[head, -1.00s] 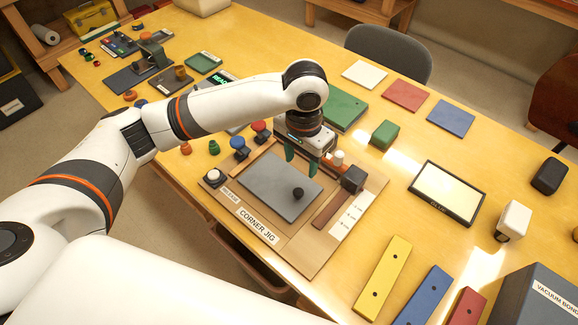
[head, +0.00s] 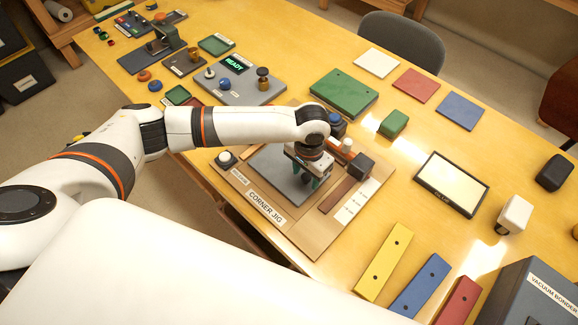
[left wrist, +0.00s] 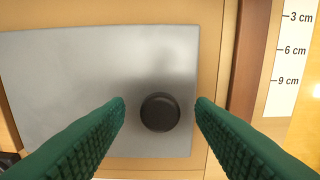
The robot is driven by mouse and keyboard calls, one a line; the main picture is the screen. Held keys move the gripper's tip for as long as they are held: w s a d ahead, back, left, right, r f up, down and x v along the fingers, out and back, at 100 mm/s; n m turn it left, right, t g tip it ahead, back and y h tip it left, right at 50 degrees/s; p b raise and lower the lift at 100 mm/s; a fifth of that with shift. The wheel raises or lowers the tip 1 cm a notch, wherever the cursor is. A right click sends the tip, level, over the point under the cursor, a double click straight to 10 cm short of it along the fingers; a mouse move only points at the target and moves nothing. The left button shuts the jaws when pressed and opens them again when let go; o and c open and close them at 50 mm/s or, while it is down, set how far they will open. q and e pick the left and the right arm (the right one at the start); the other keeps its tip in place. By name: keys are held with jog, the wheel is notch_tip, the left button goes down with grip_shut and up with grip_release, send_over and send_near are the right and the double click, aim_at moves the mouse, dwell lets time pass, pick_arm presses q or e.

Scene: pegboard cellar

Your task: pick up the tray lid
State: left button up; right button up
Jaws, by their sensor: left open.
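The tray lid is a flat grey plate (head: 268,165) with a round black knob, lying on the wooden corner jig (head: 285,228). In the left wrist view the lid (left wrist: 60,90) fills the left and middle, with the knob (left wrist: 160,112) near its lower right corner. My left gripper (head: 307,181) is over the knob end of the lid and hides the knob in the head view. Its green fingers (left wrist: 160,106) are open, one on each side of the knob, with a gap on both sides. My right gripper is not in view.
A brown strip (head: 337,194) and a ruled scale (head: 357,202) lie on the jig's right side, with a dark block (head: 361,166) behind. A white knob (head: 227,160) stands at the jig's left corner. Yellow (head: 384,258) and blue bars (head: 420,285) lie to the right.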

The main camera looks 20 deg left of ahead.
pick_arm(q)
grip_shut()
dwell(0.3)
